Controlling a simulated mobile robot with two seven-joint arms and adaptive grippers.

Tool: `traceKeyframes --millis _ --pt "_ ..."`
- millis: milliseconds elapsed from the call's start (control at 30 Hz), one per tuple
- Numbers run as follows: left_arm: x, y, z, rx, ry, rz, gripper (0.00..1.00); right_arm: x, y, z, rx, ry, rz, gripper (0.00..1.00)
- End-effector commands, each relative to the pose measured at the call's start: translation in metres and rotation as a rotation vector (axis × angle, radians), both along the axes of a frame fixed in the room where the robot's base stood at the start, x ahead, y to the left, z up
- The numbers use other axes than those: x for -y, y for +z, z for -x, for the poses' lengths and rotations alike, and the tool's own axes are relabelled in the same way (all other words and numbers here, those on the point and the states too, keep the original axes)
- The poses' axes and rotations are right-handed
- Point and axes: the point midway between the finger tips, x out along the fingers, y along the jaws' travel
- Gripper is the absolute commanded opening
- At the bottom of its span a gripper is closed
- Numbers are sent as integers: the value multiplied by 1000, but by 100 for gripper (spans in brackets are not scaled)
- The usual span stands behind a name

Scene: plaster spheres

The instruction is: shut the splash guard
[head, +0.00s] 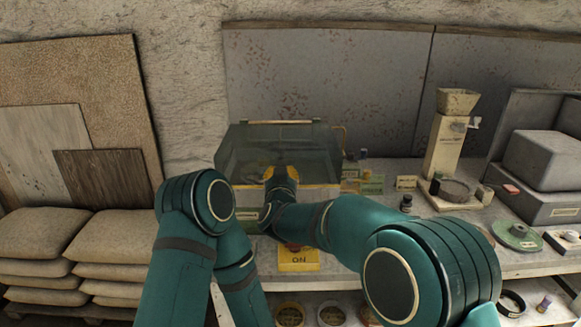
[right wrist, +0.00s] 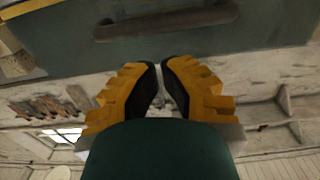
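The splash guard (head: 238,150) is a dark, see-through panel with a pale bar handle (head: 280,122) along its top edge. It appears to stand raised over a box-like machine at the back of the bench. In the right wrist view the guard's dark panel (right wrist: 260,28) fills the top, with its brown handle (right wrist: 165,22) just beyond my fingertips. My right gripper (right wrist: 159,66) has its orange, black-padded fingers together, with nothing between them and apart from the handle. In the head view the right gripper (head: 282,172) is in front of the guard, below the handle. My left gripper is out of view.
A yellow "ON" plate (head: 299,260) sits at the bench front. To the right stand a cream hopper device (head: 446,140), a small dark bottle (head: 406,203), a green disc (head: 517,236) and a grey case (head: 540,165). Stacked sacks (head: 40,235) fill the left.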

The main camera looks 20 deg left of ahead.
Motion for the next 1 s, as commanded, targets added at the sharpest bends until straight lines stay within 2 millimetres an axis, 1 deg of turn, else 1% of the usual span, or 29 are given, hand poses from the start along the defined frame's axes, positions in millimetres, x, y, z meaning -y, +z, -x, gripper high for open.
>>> traceKeyframes --millis 33,100,400,667,1000 --pt "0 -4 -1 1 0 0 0 -2 -8 0 -1 1 1 0" --pt "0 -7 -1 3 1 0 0 -4 -14 0 -1 0 0 0" --pt "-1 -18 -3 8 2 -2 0 -5 -34 -2 -1 0 0 0" --pt "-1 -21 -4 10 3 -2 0 -5 -41 -3 -1 0 0 0" --pt "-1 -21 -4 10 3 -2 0 -5 -41 -3 -1 0 0 0"
